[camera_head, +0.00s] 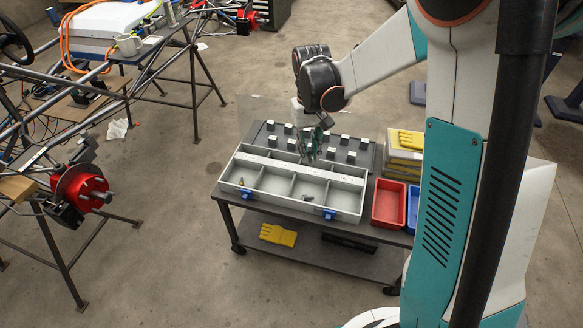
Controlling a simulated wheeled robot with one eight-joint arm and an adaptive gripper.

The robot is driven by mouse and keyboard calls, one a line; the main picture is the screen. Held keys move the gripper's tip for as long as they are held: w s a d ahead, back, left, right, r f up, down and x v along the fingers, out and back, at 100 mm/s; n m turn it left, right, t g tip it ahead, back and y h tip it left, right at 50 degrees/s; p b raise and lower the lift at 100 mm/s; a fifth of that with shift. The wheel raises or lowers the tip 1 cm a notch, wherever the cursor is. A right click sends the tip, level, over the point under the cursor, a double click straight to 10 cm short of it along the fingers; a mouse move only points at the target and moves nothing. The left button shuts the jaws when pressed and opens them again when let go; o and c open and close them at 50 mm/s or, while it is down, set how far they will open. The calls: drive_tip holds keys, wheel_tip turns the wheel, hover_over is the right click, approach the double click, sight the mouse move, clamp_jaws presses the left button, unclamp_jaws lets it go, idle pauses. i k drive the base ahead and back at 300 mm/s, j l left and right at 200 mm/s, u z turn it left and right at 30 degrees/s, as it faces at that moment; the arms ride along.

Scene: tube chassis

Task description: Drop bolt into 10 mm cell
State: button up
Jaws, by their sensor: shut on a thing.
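A grey sorting tray (345,214) with a row of open cells stands at the front of the cart. A pale label strip (285,167) runs along its back; its writing is too small to read, so I cannot tell which cell is 10 mm. My gripper (309,157) points down above the back of the tray, right of its middle. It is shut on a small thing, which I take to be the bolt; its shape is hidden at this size. Small dark pieces lie in the leftmost cell (241,183) and in a cell right of the middle (307,198).
Several pale-topped dark blocks (351,157) stand on a dark board (362,146) behind the tray. A red bin (388,205), a blue bin (412,213) and yellow gloves (410,140) are to the right. A tube chassis (150,90) stands at the left, with clear floor between.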

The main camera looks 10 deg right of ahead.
sight(287, 185)
drive_tip(key=j+z, duration=0.1)
drive_tip(key=z, duration=0.35)
drive_tip(key=i+j+z, duration=0.1)
drive_tip(key=z, duration=0.35)
drive_tip(key=j+z, duration=0.25)
drive_tip(key=z, duration=0.2)
drive_tip(key=j+z, duration=0.15)
drive_tip(key=j, duration=0.3)
drive_tip(key=k+j+z, duration=0.15)
drive_tip(key=j, duration=0.25)
drive_tip(key=j+z, duration=0.15)
drive_tip(key=j, duration=0.25)
drive_tip(key=k+j+z, duration=0.15)
drive_tip(key=j, duration=0.3)
drive_tip(key=j+z, duration=0.1)
drive_tip(key=j, duration=0.3)
drive_tip(key=k+j+z, duration=0.15)
drive_tip(key=j, duration=0.2)
drive_tip(key=k+j, duration=0.15)
drive_tip(key=j, duration=0.25)
drive_tip(key=k+j, duration=0.15)
drive_tip(key=j, duration=0.2)
